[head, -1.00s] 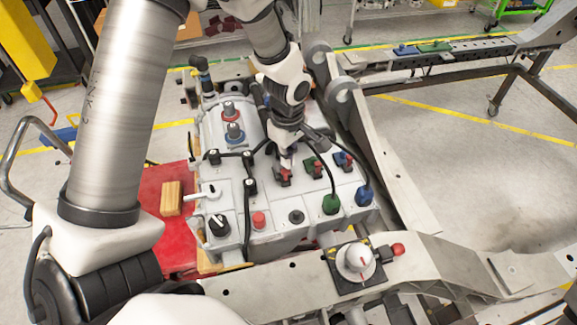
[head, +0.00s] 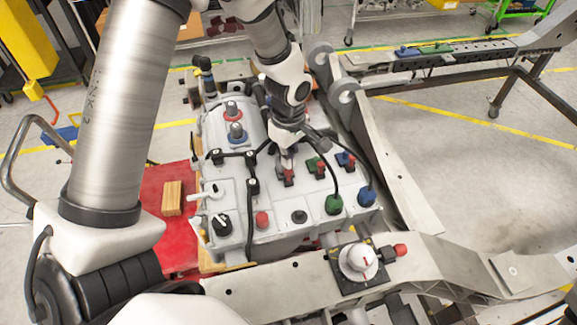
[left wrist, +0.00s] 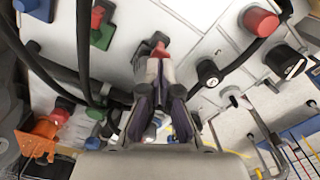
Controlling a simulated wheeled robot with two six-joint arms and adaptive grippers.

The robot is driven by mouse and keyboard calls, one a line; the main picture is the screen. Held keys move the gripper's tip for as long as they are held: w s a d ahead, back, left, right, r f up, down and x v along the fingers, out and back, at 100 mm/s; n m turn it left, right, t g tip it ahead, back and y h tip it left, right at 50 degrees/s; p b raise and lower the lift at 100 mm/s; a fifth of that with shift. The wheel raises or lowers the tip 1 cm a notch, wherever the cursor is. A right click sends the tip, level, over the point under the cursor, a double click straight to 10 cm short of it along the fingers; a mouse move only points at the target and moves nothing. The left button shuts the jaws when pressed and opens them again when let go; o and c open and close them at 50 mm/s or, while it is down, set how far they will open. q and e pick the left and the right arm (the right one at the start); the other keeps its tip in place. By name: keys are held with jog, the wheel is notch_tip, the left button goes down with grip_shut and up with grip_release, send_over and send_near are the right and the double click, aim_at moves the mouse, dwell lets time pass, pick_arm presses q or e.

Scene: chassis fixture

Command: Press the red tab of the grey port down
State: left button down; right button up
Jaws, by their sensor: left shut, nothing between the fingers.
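The grey port (left wrist: 143,60) is a dark block on the white chassis box, with a red tab (left wrist: 160,49) on it. In the head view the red tab (head: 289,175) shows just below my left fingertips. My left gripper (head: 287,160) points down at the port, fingers shut with nothing between them. In the left wrist view the gripper's tips (left wrist: 159,65) are right at the red tab, covering part of it and the port. I cannot tell whether they touch or how far the tab is down. My right gripper is not in view.
A green port (head: 318,169) and a blue port (head: 346,161), each with a red tab, sit close to the right. Black cables run near the gripper to a green plug (head: 334,204) and a blue plug (head: 366,196). A red button (head: 262,220) is nearer me.

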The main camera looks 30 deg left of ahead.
pick_arm(q)
jog(key=shift+f+b, duration=1.15)
jog(key=shift+f, duration=0.35)
dwell(0.3)
notch_tip(320, 180, up, 7)
jog(key=p, duration=0.5)
jog(key=shift+r+p, duration=0.15)
jog(key=shift+p, duration=0.25)
